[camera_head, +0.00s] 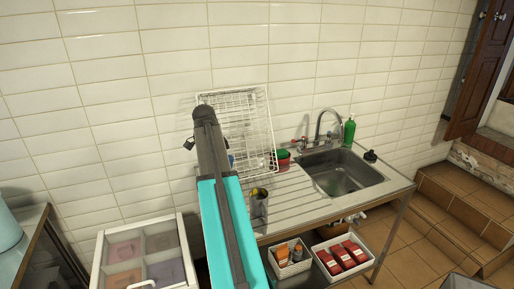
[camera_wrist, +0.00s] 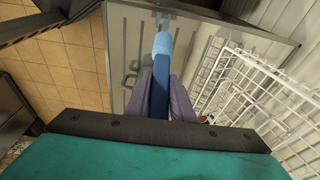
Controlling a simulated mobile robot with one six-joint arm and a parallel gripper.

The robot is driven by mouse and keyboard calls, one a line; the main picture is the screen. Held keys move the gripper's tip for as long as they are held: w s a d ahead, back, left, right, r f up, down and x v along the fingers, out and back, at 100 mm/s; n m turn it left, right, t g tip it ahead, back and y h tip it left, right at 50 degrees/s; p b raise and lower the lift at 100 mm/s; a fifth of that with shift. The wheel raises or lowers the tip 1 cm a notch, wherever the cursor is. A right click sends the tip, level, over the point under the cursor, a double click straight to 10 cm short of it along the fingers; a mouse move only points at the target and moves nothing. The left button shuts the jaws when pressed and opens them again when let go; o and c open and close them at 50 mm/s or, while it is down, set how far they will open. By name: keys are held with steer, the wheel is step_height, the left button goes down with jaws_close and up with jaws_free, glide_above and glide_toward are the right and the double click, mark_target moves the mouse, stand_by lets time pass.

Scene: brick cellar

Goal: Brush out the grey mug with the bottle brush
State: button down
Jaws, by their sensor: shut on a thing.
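My gripper (camera_wrist: 164,92) has purple fingers shut on the blue handle of the bottle brush (camera_wrist: 161,70). The brush's light-blue head (camera_wrist: 163,43) points away from the wrist, towards the top of the wrist view. In the head view my arm hides most of the gripper; a small bit of blue shows beside it. A grey cup-like vessel (camera_head: 259,207), which looks like the grey mug, stands on the drainboard just right of my arm, with something yellow-green at its mouth. Whether the brush head touches anything cannot be told.
A white wire rack (camera_head: 262,122) leans against the tiles; it also shows right in the wrist view (camera_wrist: 262,100). Red and green cups (camera_head: 283,158) stand beside it. The sink (camera_head: 342,176), tap (camera_head: 322,122) and green bottle (camera_head: 349,132) are further right. The drainboard's front (camera_head: 300,212) is clear.

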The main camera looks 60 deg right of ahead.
steer(key=s+d+r+m+g+h+p, duration=0.1)
steer(key=s+d+r+g, duration=0.1)
steer(key=s+d+r, duration=0.6)
steer(key=shift+s+d+r+m+h, duration=0.25)
steer(key=shift+s+r+m+h, duration=0.05)
steer(key=shift+s, duration=0.2)
steer(key=shift+f, duration=0.25)
step_height(320, 180, down, 12)
steer(key=b, duration=0.6)
stand_by(1.0)
steer(key=shift+f, duration=0.6)
stand_by(1.0)
steer(key=shift+s+a, duration=0.1)
steer(key=shift+a, duration=0.05)
